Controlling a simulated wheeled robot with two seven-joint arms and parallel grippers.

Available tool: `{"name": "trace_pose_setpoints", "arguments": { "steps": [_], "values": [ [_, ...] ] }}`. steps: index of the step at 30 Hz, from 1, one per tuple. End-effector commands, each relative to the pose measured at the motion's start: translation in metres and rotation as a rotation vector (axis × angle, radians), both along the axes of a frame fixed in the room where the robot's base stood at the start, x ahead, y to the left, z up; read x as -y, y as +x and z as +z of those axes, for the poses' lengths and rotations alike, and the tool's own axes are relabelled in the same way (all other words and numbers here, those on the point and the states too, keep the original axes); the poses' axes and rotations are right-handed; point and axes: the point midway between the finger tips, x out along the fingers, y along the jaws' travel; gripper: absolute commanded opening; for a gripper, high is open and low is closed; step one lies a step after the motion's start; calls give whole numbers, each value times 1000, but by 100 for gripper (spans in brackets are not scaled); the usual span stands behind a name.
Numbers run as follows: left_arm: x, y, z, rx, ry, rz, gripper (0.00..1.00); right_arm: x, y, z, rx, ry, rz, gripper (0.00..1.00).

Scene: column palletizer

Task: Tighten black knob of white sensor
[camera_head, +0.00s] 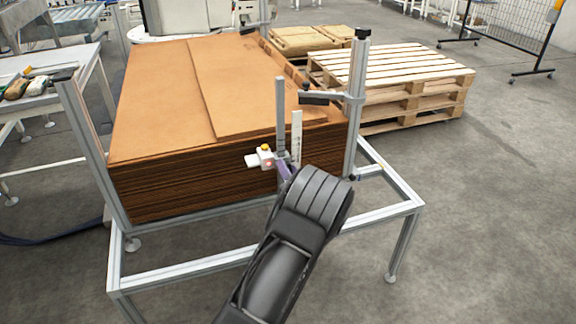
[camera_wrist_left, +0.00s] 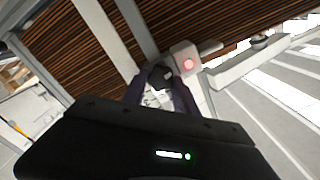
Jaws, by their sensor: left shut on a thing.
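The white sensor (camera_head: 261,159) is mounted on the upright metal bars at the front of the cardboard stack. In the left wrist view the sensor (camera_wrist_left: 186,60) shows a lit red spot, just right of my fingertips. The black knob (camera_wrist_left: 160,76) is between the fingers of my left gripper (camera_wrist_left: 158,84), which is shut on it. In the head view my left gripper (camera_head: 286,170) reaches the bars next to the sensor, and my arm hides most of the fingers and the knob. My right gripper is not in view.
A tall stack of brown cardboard sheets (camera_head: 155,95) sits in an aluminium frame (camera_head: 385,213) with upright posts. Wooden pallets (camera_head: 392,65) are stacked at the back right. A table with items (camera_head: 75,62) stands at the left. Open grey floor lies at the right.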

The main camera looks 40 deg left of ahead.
Motion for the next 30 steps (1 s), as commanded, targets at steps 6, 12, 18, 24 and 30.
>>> {"name": "trace_pose_setpoints", "arguments": {
  "steps": [6,12,18,24,30],
  "values": [
    [1,1,0,-110,76,-1,0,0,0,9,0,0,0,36],
    [1,1,-1,-162,112,-1,0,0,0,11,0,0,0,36],
    [1,1,-2,-177,122,-1,0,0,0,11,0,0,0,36],
    [1,1,-2,-176,121,-1,0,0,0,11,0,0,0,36],
    [1,1,-1,-175,121,-1,45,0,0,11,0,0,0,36]
  ]
}}
